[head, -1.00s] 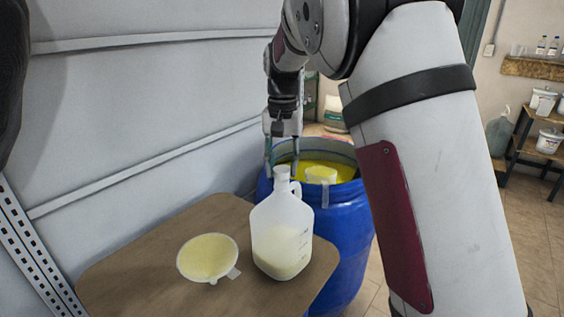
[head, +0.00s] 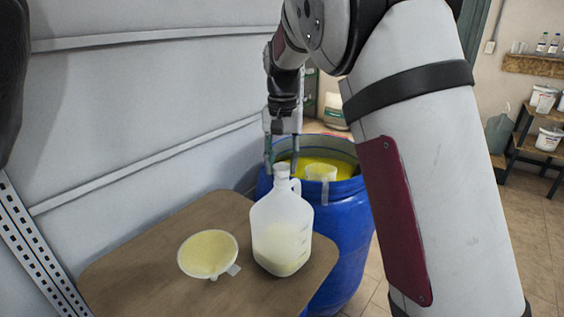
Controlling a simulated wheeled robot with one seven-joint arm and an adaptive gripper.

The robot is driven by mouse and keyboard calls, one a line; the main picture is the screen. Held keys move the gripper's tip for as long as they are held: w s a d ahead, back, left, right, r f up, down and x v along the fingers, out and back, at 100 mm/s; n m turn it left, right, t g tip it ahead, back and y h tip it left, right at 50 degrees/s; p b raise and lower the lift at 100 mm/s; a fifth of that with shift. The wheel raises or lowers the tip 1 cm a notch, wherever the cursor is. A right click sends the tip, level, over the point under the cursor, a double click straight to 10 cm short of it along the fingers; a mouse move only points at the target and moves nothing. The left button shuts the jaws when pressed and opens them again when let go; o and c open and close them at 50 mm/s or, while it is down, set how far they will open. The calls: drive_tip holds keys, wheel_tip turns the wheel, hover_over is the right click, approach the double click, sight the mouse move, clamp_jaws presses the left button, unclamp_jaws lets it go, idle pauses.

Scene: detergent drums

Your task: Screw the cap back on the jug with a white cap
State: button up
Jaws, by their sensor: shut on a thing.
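The translucent jug (head: 281,232) stands upright on the brown board, partly filled with a pale yellow liquid. Its white cap (head: 282,170) sits at the top of the neck, upright; I cannot tell how far it is threaded. My gripper (head: 282,167) points down over the jug from behind, with its fingers on either side of the cap, shut on it. The jug's handle is on the right side of its neck.
A funnel (head: 208,254) with pale yellow inside lies left of the jug on the brown board (head: 140,262). Behind stands an open blue drum (head: 345,228) of yellow liquid, with a clear measuring cup (head: 320,174) at its rim. A grey wall is close on the left.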

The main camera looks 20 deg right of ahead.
drive_tip(key=shift+f, duration=1.2)
idle(2.0)
drive_tip(key=m+p, duration=0.1)
drive_tip(key=m, duration=0.3)
drive_tip(key=shift+p, duration=0.3)
drive_tip(key=shift+f+m, duration=0.1)
drive_tip(key=shift+m, duration=0.7)
drive_tip(key=m+p, duration=0.1)
drive_tip(key=m, duration=0.2)
drive_tip(key=shift+s, duration=0.1)
drive_tip(key=shift+m+p, duration=0.4)
drive_tip(key=shift+m, duration=1)
